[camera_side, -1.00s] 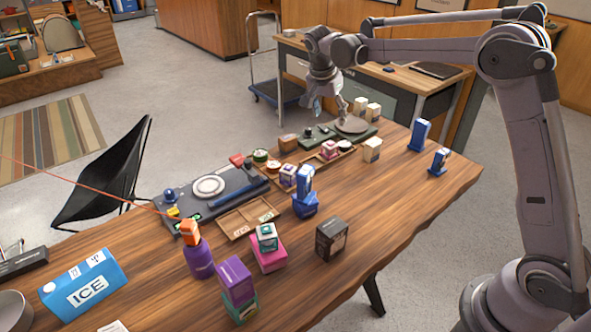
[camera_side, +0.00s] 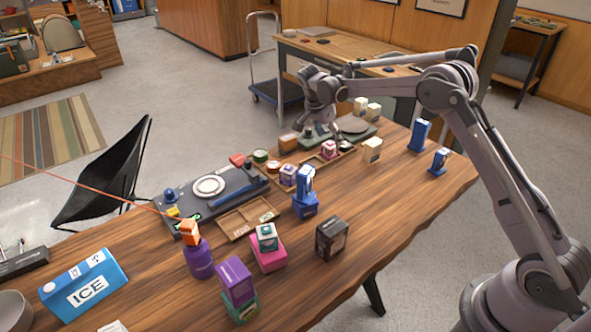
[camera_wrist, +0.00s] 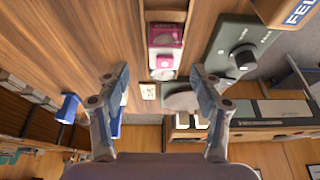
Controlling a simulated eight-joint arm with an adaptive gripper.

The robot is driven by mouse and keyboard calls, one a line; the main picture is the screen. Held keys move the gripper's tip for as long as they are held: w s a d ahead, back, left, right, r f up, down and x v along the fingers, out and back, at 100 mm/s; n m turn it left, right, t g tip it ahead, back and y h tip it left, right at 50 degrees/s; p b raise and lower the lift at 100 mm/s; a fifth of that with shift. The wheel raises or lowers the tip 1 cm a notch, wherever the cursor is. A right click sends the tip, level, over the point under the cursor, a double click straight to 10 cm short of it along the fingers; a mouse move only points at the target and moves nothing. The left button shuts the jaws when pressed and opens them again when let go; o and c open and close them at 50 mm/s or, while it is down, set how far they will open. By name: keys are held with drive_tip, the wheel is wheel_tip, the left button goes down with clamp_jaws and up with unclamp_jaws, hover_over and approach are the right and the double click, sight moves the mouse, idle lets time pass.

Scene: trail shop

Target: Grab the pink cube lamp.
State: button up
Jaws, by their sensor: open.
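A small pink cube (camera_side: 328,149) with white on it, which seems to be the pink cube lamp, sits in a wooden tray at the back of the table. A pink cube (camera_wrist: 165,34) with a pale top also shows at the top centre of the wrist view. My gripper (camera_side: 322,126) is just behind the cube in the side view, low over the table. In the wrist view my gripper (camera_wrist: 160,72) is open, its two fingers apart with nothing held, and the cube lies beyond the fingertips. The fingertips are hard to make out in the side view.
A white cube (camera_side: 372,149) and blue stands (camera_side: 419,134) are to the right. A stacked blue item (camera_side: 305,192) is in front. The table's right front is clear.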

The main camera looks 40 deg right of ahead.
sight(330, 143)
drive_tip(key=x, duration=0.3)
drive_tip(key=shift+w+f, duration=0.3)
drive_tip(key=shift+d+f, duration=0.3)
drive_tip(key=shift+f, duration=0.3)
drive_tip(key=shift+c, duration=0.3)
drive_tip(key=c, duration=1.2)
